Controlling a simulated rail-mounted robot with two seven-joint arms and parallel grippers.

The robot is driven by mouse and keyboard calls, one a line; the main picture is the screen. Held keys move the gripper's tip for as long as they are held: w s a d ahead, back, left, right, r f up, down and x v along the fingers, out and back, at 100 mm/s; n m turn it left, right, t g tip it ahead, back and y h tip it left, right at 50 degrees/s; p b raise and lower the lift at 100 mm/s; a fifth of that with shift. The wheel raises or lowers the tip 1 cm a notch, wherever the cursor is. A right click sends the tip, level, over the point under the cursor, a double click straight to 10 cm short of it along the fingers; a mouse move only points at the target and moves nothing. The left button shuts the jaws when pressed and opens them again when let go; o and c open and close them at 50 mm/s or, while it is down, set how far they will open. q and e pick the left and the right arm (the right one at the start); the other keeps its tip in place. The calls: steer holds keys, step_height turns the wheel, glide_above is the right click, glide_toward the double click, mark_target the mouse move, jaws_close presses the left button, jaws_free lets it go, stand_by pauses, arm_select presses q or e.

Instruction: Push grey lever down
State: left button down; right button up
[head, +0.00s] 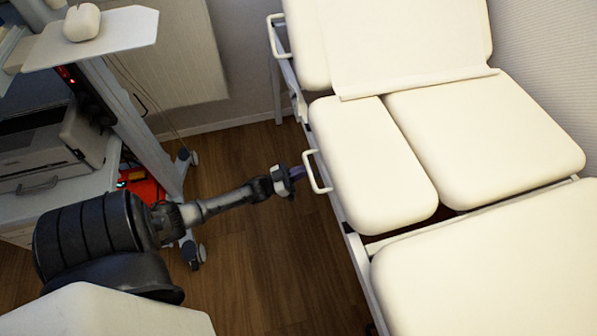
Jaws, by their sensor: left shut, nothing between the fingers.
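My left gripper (297,173) is at the end of the dark arm that comes in from the left. It is shut and empty, at the left side of the examination bed (470,135). Its tips are close to a pale looped side handle (317,172) on the bed frame; I cannot tell whether they touch. A similar pale looped handle (279,36) sits farther up the same side. I cannot make out for sure which part is the grey lever. My right gripper is not in view.
A wheeled stand (120,105) with a white top shelf (95,38) is at the left, beside a printer-like machine (45,140) on a cabinet. The wooden floor (250,250) between the stand and the bed is clear apart from my arm above it.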

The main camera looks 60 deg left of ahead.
arm_select(q)
steer(key=shift+w+f, duration=0.1)
stand_by(0.6)
steer(key=p+v, duration=0.2)
steer(key=v, duration=1.1)
stand_by(0.5)
